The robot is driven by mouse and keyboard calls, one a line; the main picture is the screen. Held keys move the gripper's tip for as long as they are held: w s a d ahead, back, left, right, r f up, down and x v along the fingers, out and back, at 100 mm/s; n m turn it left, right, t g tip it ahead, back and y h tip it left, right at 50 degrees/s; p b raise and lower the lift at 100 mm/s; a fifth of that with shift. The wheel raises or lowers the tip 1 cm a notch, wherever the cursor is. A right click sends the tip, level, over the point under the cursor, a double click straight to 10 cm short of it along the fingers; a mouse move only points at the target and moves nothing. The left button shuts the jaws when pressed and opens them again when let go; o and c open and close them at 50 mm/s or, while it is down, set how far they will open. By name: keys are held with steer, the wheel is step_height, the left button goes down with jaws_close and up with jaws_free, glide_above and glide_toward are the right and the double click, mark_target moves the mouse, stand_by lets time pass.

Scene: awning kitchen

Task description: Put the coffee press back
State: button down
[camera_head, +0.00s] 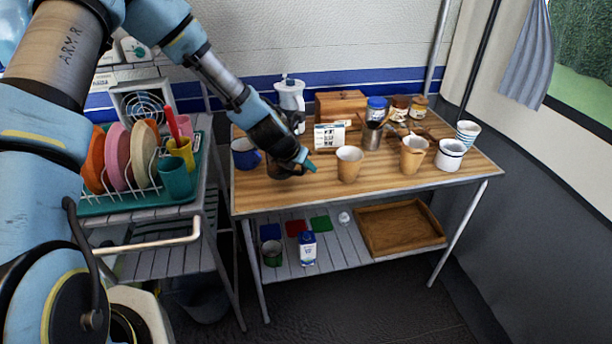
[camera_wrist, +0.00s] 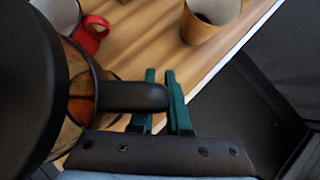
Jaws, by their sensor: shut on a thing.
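The coffee press (camera_wrist: 35,85), with a dark round lid, a clear body and a black handle (camera_wrist: 130,97), fills the left of the wrist view. My gripper (camera_wrist: 165,95) has its teal fingers close together, shut on the handle. In the head view my gripper (camera_head: 306,161) is low over the left part of the wooden table top (camera_head: 325,190). There the press is mostly hidden by my dark gripper body. I cannot tell whether its base touches the table.
A tan cup (camera_head: 348,164) stands just right of my gripper. A blue mug (camera_head: 245,154) is to its left. A white pot (camera_head: 290,93), wooden box (camera_head: 341,105) and several jars stand behind. A dish rack (camera_head: 125,190) is farther left. The table's front strip is clear.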

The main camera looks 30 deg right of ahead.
step_height(320, 180, down, 4)
steer(key=shift+r+p, duration=0.25)
steer(key=shift+p, duration=0.35)
steer(key=shift+f, duration=0.35)
steer(key=shift+f, duration=0.1)
steer(key=shift+f, duration=0.15)
steer(key=c, duration=0.9)
jaws_free()
steer(key=shift+a+r, duration=0.2)
steer(key=shift+r, duration=0.25)
steer(key=b+v, duration=0.3)
steer(key=v, duration=0.8)
steer(key=shift+s+a+r, duration=0.15)
steer(key=shift+s, duration=0.1)
